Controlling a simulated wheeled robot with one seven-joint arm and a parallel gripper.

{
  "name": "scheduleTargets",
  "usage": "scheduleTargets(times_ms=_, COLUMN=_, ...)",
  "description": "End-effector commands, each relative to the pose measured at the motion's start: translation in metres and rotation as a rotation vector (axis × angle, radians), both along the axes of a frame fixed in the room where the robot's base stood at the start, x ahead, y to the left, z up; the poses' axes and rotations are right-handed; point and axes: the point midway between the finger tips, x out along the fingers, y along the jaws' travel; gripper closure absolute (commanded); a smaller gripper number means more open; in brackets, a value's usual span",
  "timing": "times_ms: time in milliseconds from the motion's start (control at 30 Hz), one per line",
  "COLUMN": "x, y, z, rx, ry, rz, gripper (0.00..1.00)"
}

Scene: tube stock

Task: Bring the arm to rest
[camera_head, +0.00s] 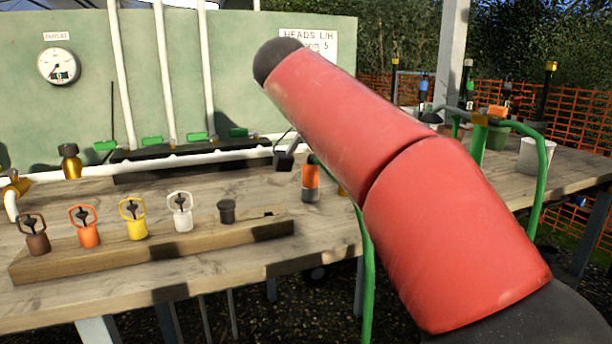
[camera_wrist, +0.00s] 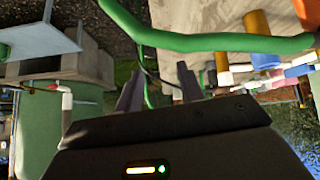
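My red arm (camera_head: 400,190) stretches diagonally across the head view, from the lower right up to a dark joint at the upper middle. My gripper (camera_wrist: 159,72) shows in the wrist view with its two dark fingers spread apart. Nothing is held between the fingers; a thin dark cable and a green strip show behind the gap. In the head view I cannot clearly make out the gripper, and the arm hides part of the bench.
A wooden bench (camera_head: 150,275) carries a block (camera_head: 180,246) with several coloured sprinkler heads. An orange and grey piece (camera_head: 310,182) stands near the arm. Green tubing (camera_head: 545,180) and a white cup (camera_head: 536,155) are at right. A green tube (camera_wrist: 190,42) crosses close beyond the fingers.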

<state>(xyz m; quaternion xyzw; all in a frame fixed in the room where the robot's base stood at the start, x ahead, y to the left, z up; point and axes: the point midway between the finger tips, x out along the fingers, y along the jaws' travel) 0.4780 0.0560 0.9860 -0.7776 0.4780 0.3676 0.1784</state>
Motion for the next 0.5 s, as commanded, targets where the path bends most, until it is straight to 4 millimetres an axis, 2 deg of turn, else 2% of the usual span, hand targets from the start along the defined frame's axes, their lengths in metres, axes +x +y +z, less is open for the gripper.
scheduleTargets(times_ms=267, x=-0.023, y=-0.027, z=-0.027, rx=0.037, ry=0.119, rz=0.201, gripper=0.62)
scheduleTargets(times_ms=367, x=-0.038, y=-0.038, z=-0.045, rx=0.061, ry=0.169, rz=0.303, gripper=0.62)
scheduleTargets(times_ms=500, x=-0.072, y=-0.053, z=-0.083, rx=0.112, ry=0.235, rz=0.494, gripper=0.62)
